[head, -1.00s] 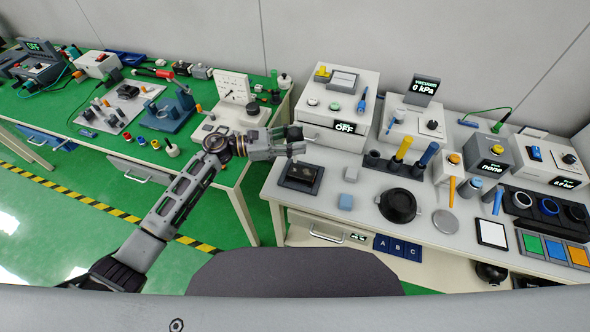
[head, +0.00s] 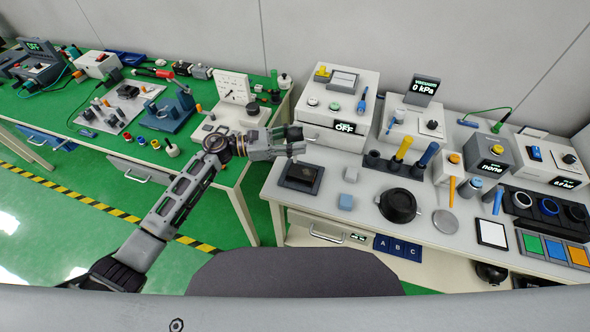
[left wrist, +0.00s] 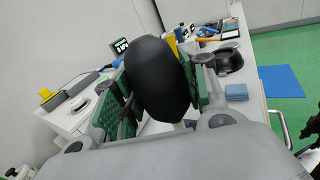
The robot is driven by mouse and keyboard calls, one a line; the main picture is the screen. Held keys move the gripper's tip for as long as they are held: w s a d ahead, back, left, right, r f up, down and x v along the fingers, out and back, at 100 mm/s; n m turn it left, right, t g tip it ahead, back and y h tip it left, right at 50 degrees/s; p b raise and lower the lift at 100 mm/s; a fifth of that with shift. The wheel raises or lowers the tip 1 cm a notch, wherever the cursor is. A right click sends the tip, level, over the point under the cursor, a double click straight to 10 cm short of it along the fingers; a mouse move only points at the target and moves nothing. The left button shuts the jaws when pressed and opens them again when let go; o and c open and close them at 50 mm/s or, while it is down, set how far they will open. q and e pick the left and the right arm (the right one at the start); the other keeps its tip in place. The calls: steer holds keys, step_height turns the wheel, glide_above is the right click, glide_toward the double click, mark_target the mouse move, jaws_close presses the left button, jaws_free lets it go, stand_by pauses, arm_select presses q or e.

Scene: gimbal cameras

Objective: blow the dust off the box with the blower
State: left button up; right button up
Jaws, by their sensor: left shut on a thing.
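In the left wrist view, my left gripper (left wrist: 160,95) is shut on the blower (left wrist: 156,72), a black rounded bulb between the green finger pads. The blower's nozzle is mostly hidden. My right gripper is not in view.
A white unit reading OFF (head: 336,110) stands close behind my left gripper. A green-topped table (head: 105,150) stands to the left, across a gap.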

mark_target(296, 128)
arm_select(q)
steer(key=shift+r, duration=0.1)
steer(key=shift+r+p, duration=1)
steer(key=shift+r, duration=1.45)
